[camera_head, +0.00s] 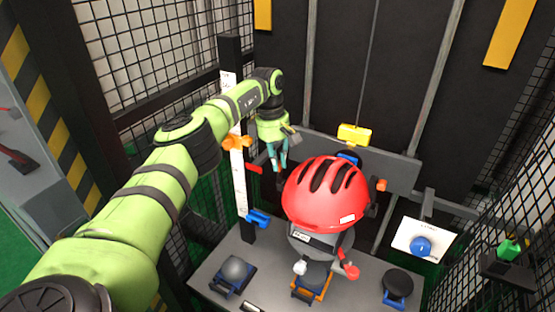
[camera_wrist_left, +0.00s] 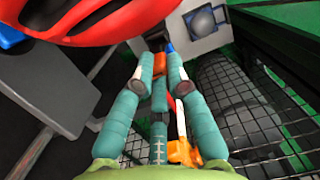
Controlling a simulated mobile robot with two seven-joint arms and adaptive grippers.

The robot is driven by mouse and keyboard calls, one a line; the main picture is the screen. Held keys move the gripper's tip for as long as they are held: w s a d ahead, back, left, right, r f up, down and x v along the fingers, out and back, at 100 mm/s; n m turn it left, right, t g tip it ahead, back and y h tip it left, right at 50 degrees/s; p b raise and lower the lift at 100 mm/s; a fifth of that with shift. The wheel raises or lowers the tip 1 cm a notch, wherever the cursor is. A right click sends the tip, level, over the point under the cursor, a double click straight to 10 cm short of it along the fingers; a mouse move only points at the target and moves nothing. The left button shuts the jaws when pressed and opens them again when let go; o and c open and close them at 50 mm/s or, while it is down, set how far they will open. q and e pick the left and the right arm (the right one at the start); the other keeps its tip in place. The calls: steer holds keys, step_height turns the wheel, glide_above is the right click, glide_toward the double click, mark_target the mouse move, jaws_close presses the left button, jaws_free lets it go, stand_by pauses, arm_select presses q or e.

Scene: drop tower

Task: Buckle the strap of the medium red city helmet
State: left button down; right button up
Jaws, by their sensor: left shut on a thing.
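The red helmet (camera_head: 325,193) sits on a grey headform (camera_head: 318,240) above the base plate. A white label is on its shell. Below it hang a pale end piece (camera_head: 300,268) and a red end piece (camera_head: 350,271), which may be the strap's ends; the strap itself is mostly hidden. My left gripper (camera_head: 277,165) is just left of the helmet, pointing down. In the left wrist view its fingers (camera_wrist_left: 161,82) are closed in around a small orange piece (camera_wrist_left: 159,64); I cannot tell what it belongs to. The helmet rim (camera_wrist_left: 100,20) fills the upper left there. My right gripper is not in view.
A white scale post (camera_head: 239,180) with an orange slider (camera_head: 237,142) and blue clamp (camera_head: 257,217) stands close left of the gripper. A grey dome anvil (camera_head: 236,269) and black round anvil (camera_head: 398,282) flank the headform. Mesh walls enclose the tower.

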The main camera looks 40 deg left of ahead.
arm_select(q)
steer(key=shift+f, duration=0.25)
steer(key=shift+d+f, duration=0.1)
steer(key=shift+f, duration=0.2)
steer(key=shift+s+d+f+b, duration=0.1)
steer(key=shift+d+f+b, duration=0.05)
steer(key=shift+f+b, duration=0.8)
steer(key=shift+f, duration=0.35)
steer(key=c, duration=1.2)
jaws_free()
steer(key=shift+o, duration=0.2)
